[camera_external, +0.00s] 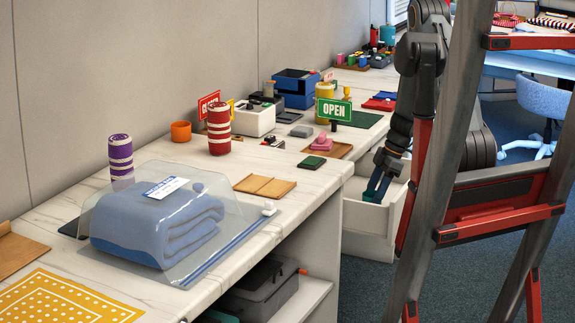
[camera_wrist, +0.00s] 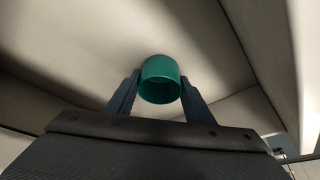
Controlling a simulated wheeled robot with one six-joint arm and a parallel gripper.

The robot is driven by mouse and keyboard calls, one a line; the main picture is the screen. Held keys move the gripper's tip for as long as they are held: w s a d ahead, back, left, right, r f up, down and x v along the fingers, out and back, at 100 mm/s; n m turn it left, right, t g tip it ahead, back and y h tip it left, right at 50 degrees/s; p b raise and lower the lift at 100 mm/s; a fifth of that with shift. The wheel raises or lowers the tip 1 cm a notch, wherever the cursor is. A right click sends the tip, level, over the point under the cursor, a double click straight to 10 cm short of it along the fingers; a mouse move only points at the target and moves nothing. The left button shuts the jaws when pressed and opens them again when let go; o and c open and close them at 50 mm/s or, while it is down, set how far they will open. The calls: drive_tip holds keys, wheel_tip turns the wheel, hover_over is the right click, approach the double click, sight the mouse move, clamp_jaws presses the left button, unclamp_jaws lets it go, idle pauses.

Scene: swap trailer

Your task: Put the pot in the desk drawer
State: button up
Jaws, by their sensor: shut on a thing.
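A teal green pot (camera_wrist: 161,80) sits between the two fingertips of my gripper (camera_wrist: 160,95) in the wrist view, with its round open rim facing the camera. The gripper is shut on it. In the external view my gripper (camera_external: 376,186) points down inside the open white desk drawer (camera_external: 369,219), and a bit of teal shows at its fingers. The drawer's pale inner walls (camera_wrist: 60,65) fill most of the wrist view. Whether the pot touches the drawer floor cannot be told.
A ladder with red parts (camera_external: 490,195) stands in front at the right and hides part of the drawer and arm.

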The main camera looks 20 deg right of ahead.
drive_tip(key=o, duration=1)
drive_tip(key=v, duration=1.2)
drive_tip(key=s+r+m, duration=0.2)
drive_tip(key=s+m, duration=0.1)
drive_tip(key=s, duration=0.1)
drive_tip(key=s+r+m+h, duration=0.1)
drive_tip(key=s+r+m, duration=0.1)
drive_tip(key=s+m, duration=0.1)
drive_tip(key=s+d+r+m+h, duration=0.1)
drive_tip(key=s+r+m, duration=0.1)
drive_tip(key=s, duration=0.3)
drive_tip(key=shift+r+m+g, duration=0.3)
drive_tip(key=shift+r+m, duration=0.05)
drive_tip(key=shift+m, duration=0.55)
drive_tip(key=s+m, duration=0.3)
drive_tip(key=s+r+m+h, duration=0.1)
drive_tip(key=s+m, duration=0.2)
drive_tip(key=s, duration=0.1)
drive_tip(key=s+d+r+m+h, duration=0.1)
drive_tip(key=s+m, duration=0.2)
drive_tip(key=s, duration=0.1)
drive_tip(key=shift+r, duration=0.2)
